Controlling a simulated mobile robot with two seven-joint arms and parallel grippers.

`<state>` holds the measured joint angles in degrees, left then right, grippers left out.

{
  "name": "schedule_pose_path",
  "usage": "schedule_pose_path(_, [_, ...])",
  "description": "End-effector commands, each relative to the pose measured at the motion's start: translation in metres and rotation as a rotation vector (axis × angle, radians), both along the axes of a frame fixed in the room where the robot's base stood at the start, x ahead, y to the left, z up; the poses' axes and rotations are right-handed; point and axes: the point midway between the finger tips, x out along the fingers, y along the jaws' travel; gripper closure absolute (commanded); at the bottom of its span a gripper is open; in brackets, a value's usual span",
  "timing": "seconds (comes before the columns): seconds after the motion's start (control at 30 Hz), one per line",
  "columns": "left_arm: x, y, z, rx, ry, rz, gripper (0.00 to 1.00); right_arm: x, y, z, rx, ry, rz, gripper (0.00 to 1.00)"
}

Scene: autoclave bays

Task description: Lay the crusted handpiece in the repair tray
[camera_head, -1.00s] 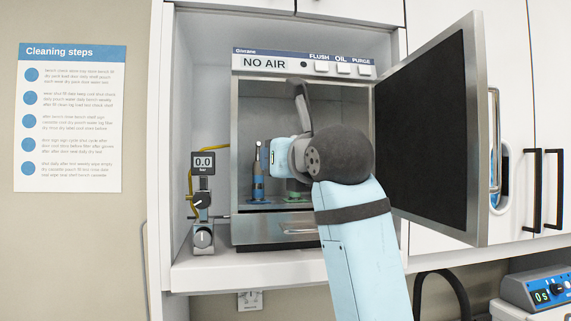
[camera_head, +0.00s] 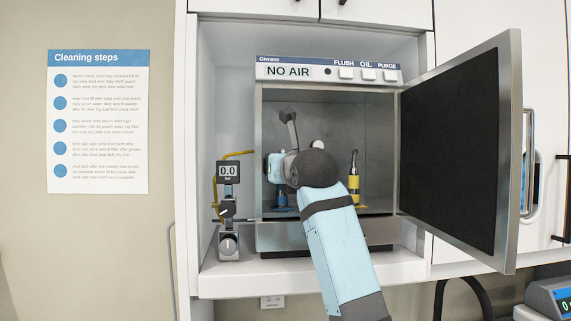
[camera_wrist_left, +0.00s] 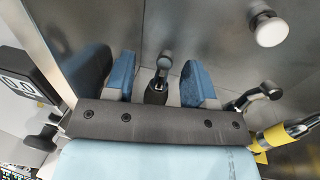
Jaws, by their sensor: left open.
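In the left wrist view my left gripper (camera_wrist_left: 160,88) is open, with a blue pad on each side of a dark-headed handpiece (camera_wrist_left: 164,66). I see a gap on both sides of this handpiece. A second handpiece (camera_wrist_left: 262,92) with a dark head and a yellow lower part is to the right of the jaws. In the head view my left arm reaches into the open chamber, and its wrist hides the fingertips. The yellow-based handpiece (camera_head: 354,172) stands upright at the chamber's right. No crust can be made out on either handpiece. No repair tray shows.
The cleaning unit (camera_head: 330,69) reads NO AIR. Its door (camera_head: 455,140) stands open to the right. A gauge reading 0.0 (camera_head: 228,172) is left of the chamber. A white round knob (camera_wrist_left: 267,29) is near the jaws. The chamber walls are close around the gripper.

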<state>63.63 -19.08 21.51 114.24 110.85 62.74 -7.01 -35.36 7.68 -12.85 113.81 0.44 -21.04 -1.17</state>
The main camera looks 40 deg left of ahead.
Motion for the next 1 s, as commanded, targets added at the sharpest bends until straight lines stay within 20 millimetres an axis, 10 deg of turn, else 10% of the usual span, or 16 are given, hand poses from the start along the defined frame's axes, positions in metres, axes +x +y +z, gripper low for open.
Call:
schedule_pose_path(0.2, [0.000,0.000,0.000,0.000,0.000,0.000,0.50,0.000,0.000,0.000,0.000,0.001,0.000,0.83])
schedule_pose_path(0.43, [0.000,0.000,0.000,0.000,0.001,0.000,1.00,-0.001,0.000,0.000,0.001,0.002,0.000,0.83])
schedule_pose_path(1.0, [0.000,0.000,0.015,0.000,0.001,0.001,1.00,-0.001,0.001,0.009,0.002,0.001,0.001,0.83])
